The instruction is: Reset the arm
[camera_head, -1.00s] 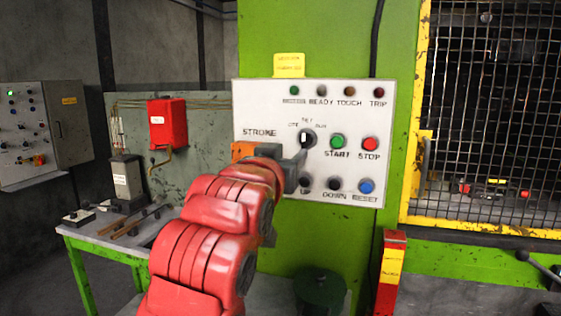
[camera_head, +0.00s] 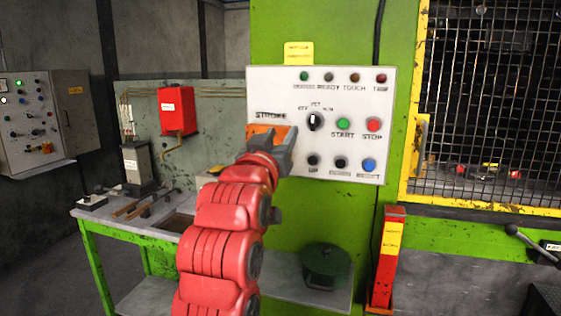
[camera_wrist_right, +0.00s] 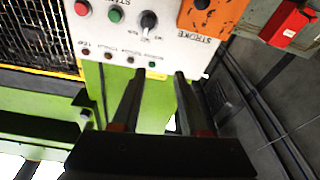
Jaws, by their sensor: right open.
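My right arm, red, rises from the bottom of the head view, and its dark right gripper (camera_head: 284,150) is in front of the left part of the white control panel (camera_head: 345,90). In the wrist view the right gripper (camera_wrist_right: 158,76) has two dark fingers apart with nothing between them. The panel carries a selector knob (camera_head: 315,121), a green START button (camera_head: 343,124), a red STOP button (camera_head: 373,125) and a blue RESET button (camera_head: 369,165). An orange block (camera_head: 262,131) under the STROKE label is partly hidden by the gripper. My left gripper is not visible.
A green-legged workbench (camera_head: 120,222) with tools stands at the left, below a red box (camera_head: 176,110). A grey control box (camera_head: 36,122) hangs at far left. The mesh guard (camera_head: 490,80) with yellow frame is at right. A red post (camera_head: 386,258) stands below the panel.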

